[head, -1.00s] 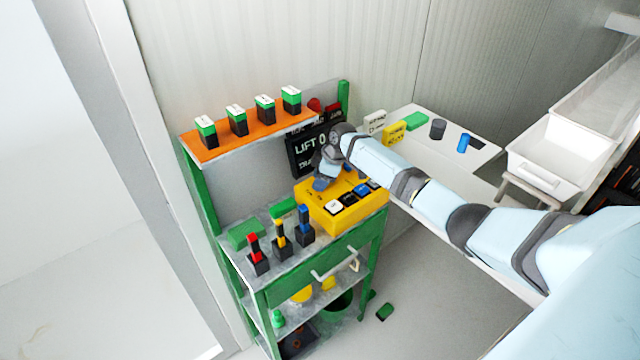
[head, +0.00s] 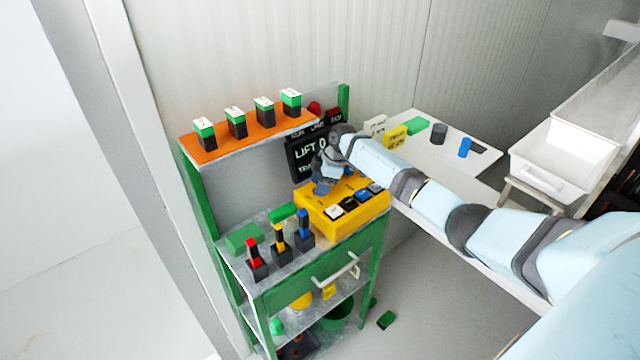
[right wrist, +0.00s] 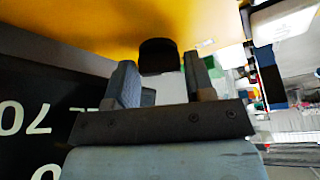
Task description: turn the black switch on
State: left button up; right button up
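The yellow control box (head: 345,225) sits on the green cart's top and carries white, black and blue buttons along its near side. My right gripper (head: 322,189) is over the box's far left part, pointing down, and hides what is beneath it. In the right wrist view, my right gripper (right wrist: 160,78) has its two fingers apart. A dark, round-edged knob (right wrist: 158,55) on the yellow surface shows between and just beyond the fingertips. It looks like the black switch; I cannot tell its setting or whether a finger touches it. My left gripper is not in view.
A black display panel (head: 300,163) reading "LIFT" stands close behind the gripper. Red, yellow and blue levers (head: 279,238) stand left of the box. An orange shelf (head: 250,139) with several green-and-black blocks is above. A white table (head: 460,168) is at the right.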

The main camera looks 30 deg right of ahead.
jog(key=shift+o, duration=1.3)
jog(key=shift+r, duration=0.1)
